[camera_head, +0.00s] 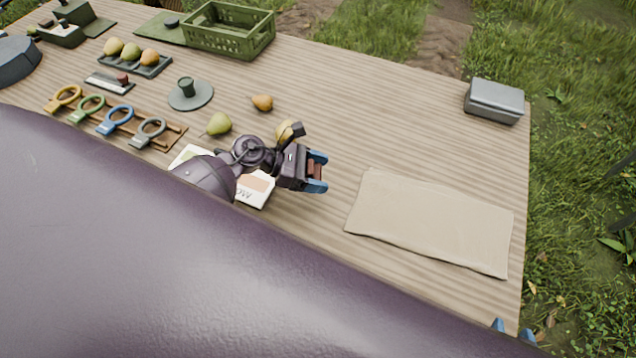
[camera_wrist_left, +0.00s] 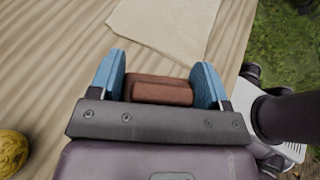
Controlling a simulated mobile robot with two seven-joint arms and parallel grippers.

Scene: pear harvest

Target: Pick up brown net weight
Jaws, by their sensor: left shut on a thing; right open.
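The brown net weight (camera_wrist_left: 160,90) is a small reddish-brown block held between the blue fingers of my left gripper (camera_wrist_left: 160,82). In the head view the brown weight (camera_head: 315,170) shows between the fingertips of my left gripper (camera_head: 317,172), left of the beige cloth. Whether it is clear of the table is hard to tell. My right gripper (camera_head: 513,330) shows only as two blue fingertips, apart and empty, at the bottom right edge near the table's corner.
A beige cloth (camera_head: 430,222) lies flat to the right. A grey metal box (camera_head: 494,101) stands at the right edge. Loose pears (camera_head: 218,124), a grey disc (camera_head: 191,96), a rack of coloured rings (camera_head: 115,121) and a green crate (camera_head: 228,32) lie left and behind. Printed cards (camera_head: 255,188) lie under my left arm.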

